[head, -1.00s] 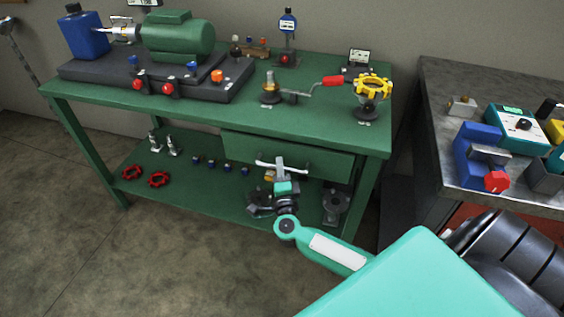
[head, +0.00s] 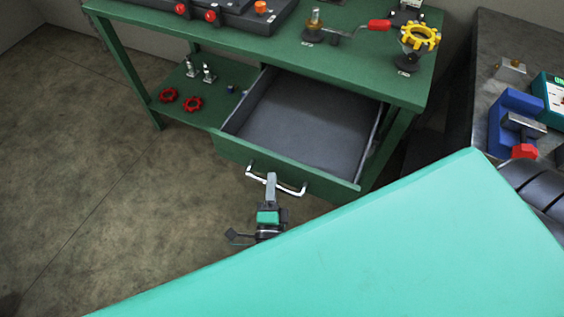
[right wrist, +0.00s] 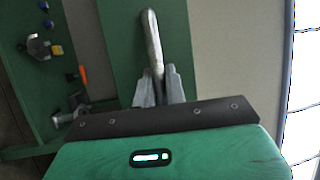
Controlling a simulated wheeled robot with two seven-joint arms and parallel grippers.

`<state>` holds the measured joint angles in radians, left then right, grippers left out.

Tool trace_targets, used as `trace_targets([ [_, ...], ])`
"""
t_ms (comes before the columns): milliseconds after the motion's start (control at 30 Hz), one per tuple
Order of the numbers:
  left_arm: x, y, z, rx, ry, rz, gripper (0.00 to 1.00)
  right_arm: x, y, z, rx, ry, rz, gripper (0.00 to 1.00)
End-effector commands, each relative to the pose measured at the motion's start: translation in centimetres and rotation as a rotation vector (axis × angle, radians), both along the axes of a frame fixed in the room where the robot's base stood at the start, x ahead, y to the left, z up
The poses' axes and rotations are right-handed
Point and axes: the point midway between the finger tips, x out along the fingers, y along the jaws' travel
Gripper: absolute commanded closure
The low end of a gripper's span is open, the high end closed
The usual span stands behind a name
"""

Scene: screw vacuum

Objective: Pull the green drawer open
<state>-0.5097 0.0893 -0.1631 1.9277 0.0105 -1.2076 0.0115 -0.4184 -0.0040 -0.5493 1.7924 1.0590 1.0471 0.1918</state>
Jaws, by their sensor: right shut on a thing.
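The green drawer (head: 288,164) is pulled well out of the green workbench in the head view. Its grey inside is visible and looks empty. A pale metal bar handle (head: 289,188) is on its front, and it also shows in the right wrist view (right wrist: 150,35). My right gripper (head: 270,183) is shut on the handle near its middle. In the right wrist view its two fingers (right wrist: 156,86) sit on either side of the bar. My left gripper is not in view.
The green workbench (head: 340,75) carries a yellow handwheel (head: 419,36) and a red-handled crank (head: 379,26). Two red handwheels (head: 192,104) lie on the lower shelf. A grey side table (head: 490,60) stands at right. The floor left of the drawer is clear.

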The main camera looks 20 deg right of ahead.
Motion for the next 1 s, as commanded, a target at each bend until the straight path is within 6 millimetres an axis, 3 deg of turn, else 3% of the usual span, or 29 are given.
trace_targets([
  [200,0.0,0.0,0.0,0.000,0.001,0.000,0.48,-1.2,1.3,-0.1,0.000,0.001,0.000,1.00],
  [600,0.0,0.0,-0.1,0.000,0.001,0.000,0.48,-1.3,1.5,-0.1,0.000,0.001,-0.001,1.00],
  [633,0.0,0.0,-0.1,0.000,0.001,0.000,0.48,-1.3,1.5,-0.1,0.000,0.001,-0.001,0.83],
  [733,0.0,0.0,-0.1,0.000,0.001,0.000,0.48,-1.3,1.5,-0.1,0.000,0.001,-0.001,0.66],
  [1000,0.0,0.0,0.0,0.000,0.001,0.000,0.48,-1.3,1.5,0.0,0.000,0.000,0.000,0.66],
])
